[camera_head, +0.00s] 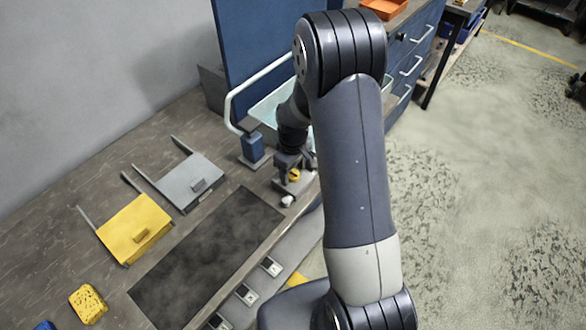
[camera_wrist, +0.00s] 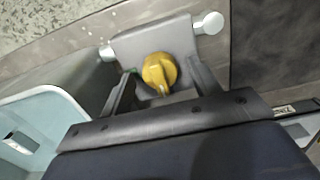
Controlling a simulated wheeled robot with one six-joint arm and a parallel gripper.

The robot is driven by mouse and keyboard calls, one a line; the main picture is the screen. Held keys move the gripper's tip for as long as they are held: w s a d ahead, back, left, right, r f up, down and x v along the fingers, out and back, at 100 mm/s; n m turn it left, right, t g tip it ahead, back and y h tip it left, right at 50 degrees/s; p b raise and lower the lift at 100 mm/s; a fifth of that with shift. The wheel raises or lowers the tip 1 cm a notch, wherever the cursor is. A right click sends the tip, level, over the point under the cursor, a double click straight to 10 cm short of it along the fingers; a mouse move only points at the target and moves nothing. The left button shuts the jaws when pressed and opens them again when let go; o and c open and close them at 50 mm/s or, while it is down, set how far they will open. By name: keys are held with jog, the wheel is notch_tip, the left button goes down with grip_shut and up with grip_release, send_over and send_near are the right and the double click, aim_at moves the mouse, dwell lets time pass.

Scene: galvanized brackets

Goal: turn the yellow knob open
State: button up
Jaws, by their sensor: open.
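The yellow knob (camera_wrist: 158,70) sits on a grey block (camera_wrist: 150,42) with round silver ends. In the wrist view its raised grip points down toward my palm. My gripper (camera_wrist: 161,74) is open, with one finger on each side of the knob. Gaps show between the fingers and the knob, so I see no clear contact. In the head view the knob (camera_head: 294,175) shows small just below my gripper (camera_head: 287,170), at the counter's front edge. My arm hides the area right of it.
A dark plate (camera_head: 205,255), a grey panel (camera_head: 190,180) and a yellow panel (camera_head: 135,226) lie to the left.

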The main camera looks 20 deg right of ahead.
jog(key=shift+c, duration=0.2)
jog(key=c, duration=0.9)
jog(key=shift+c, duration=0.2)
jog(key=m+b, duration=0.3)
jog(key=m, duration=0.1)
jog(key=shift+f, duration=0.1)
jog(key=m+b, duration=0.2)
jog(key=m, duration=0.2)
jog(key=shift+m, duration=0.3)
jog(key=m+b, duration=0.2)
jog(key=m, duration=0.3)
jog(key=shift+m+b, duration=0.5)
jog(key=shift+m, duration=1.6)
